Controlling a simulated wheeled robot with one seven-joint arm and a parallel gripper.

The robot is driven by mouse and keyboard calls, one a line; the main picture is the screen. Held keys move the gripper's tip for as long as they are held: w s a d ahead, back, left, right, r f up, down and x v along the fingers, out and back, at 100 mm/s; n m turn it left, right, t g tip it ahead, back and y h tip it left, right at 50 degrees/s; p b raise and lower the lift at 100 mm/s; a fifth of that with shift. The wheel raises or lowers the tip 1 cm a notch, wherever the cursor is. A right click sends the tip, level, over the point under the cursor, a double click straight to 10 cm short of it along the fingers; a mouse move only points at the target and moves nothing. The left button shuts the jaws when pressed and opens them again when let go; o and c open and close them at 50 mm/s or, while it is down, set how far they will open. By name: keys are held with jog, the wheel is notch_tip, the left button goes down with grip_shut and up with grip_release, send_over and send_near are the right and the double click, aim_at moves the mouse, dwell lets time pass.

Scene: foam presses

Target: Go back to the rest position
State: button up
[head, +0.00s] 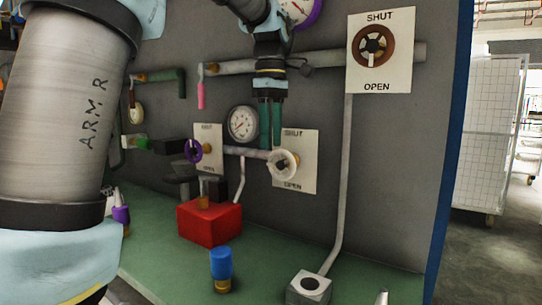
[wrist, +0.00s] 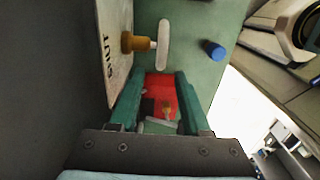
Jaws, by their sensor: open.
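My gripper (head: 270,147) points downward in front of the grey panel, its two green fingers just above the white valve wheel (head: 285,164). In the wrist view the fingers (wrist: 158,78) are apart with nothing held between them. The white wheel on its brass stem (wrist: 163,44) lies beyond the fingertips; I cannot tell whether one finger touches it. The red block (head: 209,223) shows between the fingers in the wrist view (wrist: 162,86), farther down on the green bench.
A gauge (head: 243,124), a purple wheel (head: 194,151) and a brown wheel (head: 373,46) are on the panel. A blue-capped piece (head: 221,264) and a grey block (head: 309,288) stand on the green bench (head: 262,275). Pipes run close behind my gripper. Open floor lies right.

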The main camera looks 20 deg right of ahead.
jog(key=shift+r, duration=0.6)
jog(key=w+a+f+m+p, duration=0.2)
jog(key=a+f+m+p, duration=0.15)
jog(key=a+f, duration=1.05)
jog(key=s+a+f+m+p, duration=0.1)
jog(key=s+a+f+m, duration=0.1)
jog(key=s+a+f, duration=0.2)
jog(key=s+a+f+m+t, duration=0.1)
jog(key=s+a+f+m, duration=0.2)
jog(key=a, duration=0.6)
notch_tip(320, 180, down, 2)
jog(key=shift+s+t+p, duration=0.3)
jog(key=shift+s+p, duration=0.05)
jog(key=shift+s, duration=0.5)
